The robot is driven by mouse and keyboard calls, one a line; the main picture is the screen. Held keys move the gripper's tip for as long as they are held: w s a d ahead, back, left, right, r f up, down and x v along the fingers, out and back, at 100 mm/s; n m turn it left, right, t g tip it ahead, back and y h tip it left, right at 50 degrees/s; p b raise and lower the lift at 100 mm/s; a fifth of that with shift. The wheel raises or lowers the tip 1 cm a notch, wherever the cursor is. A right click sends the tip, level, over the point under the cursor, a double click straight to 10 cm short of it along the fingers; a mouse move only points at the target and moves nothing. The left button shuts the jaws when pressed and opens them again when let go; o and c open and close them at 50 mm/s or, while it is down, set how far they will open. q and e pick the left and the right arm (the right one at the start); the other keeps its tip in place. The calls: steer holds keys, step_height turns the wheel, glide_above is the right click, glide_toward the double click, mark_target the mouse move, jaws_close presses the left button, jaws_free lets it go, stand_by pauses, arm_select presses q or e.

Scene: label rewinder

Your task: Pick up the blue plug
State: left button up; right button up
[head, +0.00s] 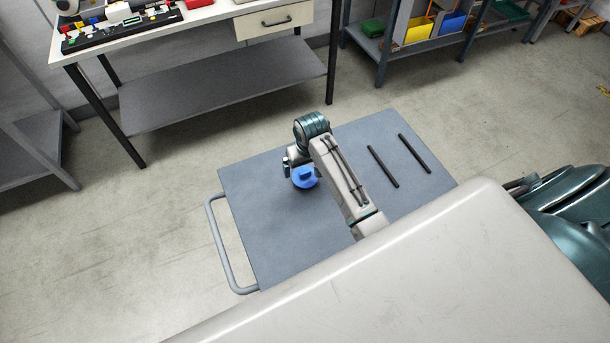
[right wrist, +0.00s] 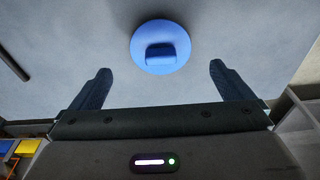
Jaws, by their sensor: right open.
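The blue plug (head: 306,180) is a round blue disc with a raised grip block on top. It rests on the grey cart top (head: 270,235), left of my right arm in the head view. In the right wrist view the plug (right wrist: 160,47) lies ahead of the fingertips, roughly centred between them. My right gripper (right wrist: 160,80) is open and empty, with its two dark fingers apart and not touching the plug. In the head view the right gripper (head: 292,165) is at the plug's far left side, partly hidden by its own wrist. My left gripper is not in view.
Two dark rods (head: 383,167) (head: 414,153) lie on the cart's right part. The cart has a tubular handle (head: 225,250) on its left. A workbench (head: 200,25) with a drawer stands behind. A shelf with coloured bins (head: 420,30) stands at the back right. The cart's front left is clear.

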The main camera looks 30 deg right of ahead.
mark_target(305, 172)
steer(key=f+p, duration=0.1)
steer(key=f, duration=0.2)
steer(key=shift+w+f+p, duration=0.25)
steer(key=shift+w+p, duration=0.15)
steer(key=shift+s+f, duration=0.15)
steer(key=shift+f, duration=0.55)
steer(key=c, duration=1)
